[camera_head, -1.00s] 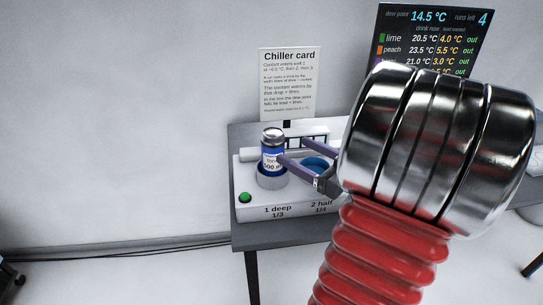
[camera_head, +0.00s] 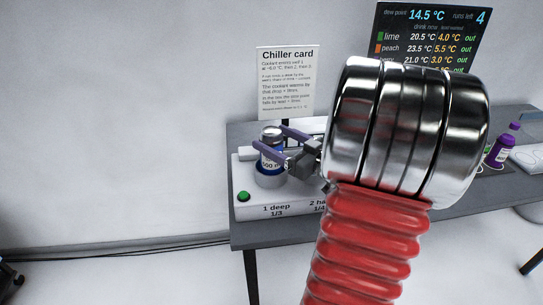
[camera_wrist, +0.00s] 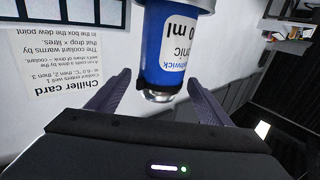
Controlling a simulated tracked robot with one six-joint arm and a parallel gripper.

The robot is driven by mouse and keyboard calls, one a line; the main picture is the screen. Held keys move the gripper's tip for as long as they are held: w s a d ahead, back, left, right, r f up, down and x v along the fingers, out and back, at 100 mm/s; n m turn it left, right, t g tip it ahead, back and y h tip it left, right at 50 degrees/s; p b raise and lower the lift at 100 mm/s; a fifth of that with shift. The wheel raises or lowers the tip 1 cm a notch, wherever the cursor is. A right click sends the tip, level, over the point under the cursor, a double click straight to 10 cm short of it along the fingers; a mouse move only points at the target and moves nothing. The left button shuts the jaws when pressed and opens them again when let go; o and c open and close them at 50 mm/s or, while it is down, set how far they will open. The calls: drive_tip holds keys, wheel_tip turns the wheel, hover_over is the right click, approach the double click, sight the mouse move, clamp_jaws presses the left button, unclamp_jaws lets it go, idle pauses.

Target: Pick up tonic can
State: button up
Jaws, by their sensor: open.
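The tonic can (camera_head: 270,158) is blue with a white label and a silver top. It stands upright in the left well of the white chiller (camera_head: 240,181), above the mark "1 deep". My gripper (camera_head: 259,147) is open, with its purple fingers reaching in from the right at the can's upper part. In the wrist view the can (camera_wrist: 168,45) shows upside down between the two fingers of my gripper (camera_wrist: 160,92), with gaps to both. The can's lower part is hidden in the well. My arm hides the right part of the chiller.
A green button (camera_head: 243,197) is on the chiller's front left. The chiller card (camera_head: 287,83) stands behind on the wall, and a dark display board (camera_head: 425,35) is at the upper right. A purple bottle (camera_head: 502,146) stands on the grey table (camera_head: 300,233) at right.

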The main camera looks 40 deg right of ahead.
drive_tip(key=shift+w, duration=0.2)
drive_tip(key=w, duration=0.5)
drive_tip(key=shift+a, duration=0.2)
drive_tip(key=shift+c, duration=0.5)
clamp_jaws()
idle(0.9)
